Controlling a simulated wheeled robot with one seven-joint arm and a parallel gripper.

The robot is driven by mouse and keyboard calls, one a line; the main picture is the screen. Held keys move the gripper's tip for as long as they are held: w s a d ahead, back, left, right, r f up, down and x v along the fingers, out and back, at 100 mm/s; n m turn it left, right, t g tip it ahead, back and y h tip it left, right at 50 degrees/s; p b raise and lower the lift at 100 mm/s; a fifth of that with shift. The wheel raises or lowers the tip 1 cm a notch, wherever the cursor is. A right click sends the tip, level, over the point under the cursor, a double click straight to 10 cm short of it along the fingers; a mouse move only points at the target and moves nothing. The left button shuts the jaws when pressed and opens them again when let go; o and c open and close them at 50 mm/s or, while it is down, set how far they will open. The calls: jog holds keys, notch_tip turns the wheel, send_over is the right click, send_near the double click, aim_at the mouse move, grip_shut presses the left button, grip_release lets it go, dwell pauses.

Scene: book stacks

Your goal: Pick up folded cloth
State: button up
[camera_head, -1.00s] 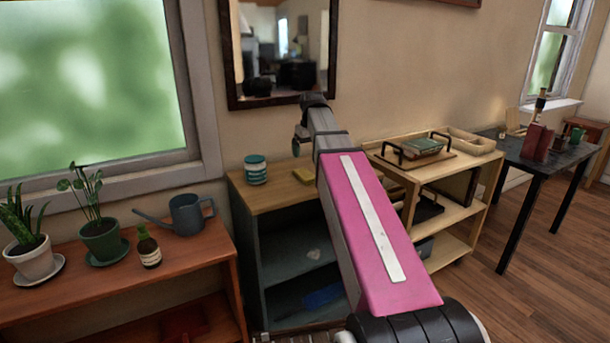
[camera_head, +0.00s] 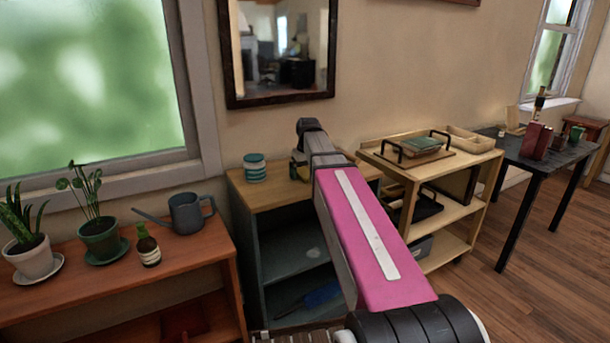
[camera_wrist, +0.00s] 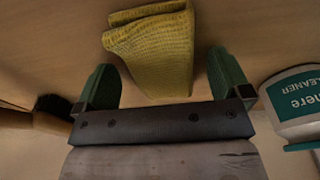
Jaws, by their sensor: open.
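The folded cloth is yellow and woven. In the wrist view the cloth (camera_wrist: 150,48) lies on the light wood top, with its near end between the two green fingers of my gripper (camera_wrist: 163,78). The fingers stand apart, one on each side of it, with gaps showing. In the head view my gripper (camera_head: 299,166) is low over the wooden top of the dark cabinet (camera_head: 270,194). The arm and gripper hide most of the cloth there.
A cleaner can (camera_head: 254,168) stands left of my gripper; it also shows in the wrist view (camera_wrist: 296,105), close to one finger. A wooden cart (camera_head: 440,180) with a tray stands to the right. A watering can (camera_head: 187,213) and plants are at the left.

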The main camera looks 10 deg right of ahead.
jog(key=c, duration=1.1)
jog(key=shift+o, duration=0.2)
jog(key=shift+r, duration=0.1)
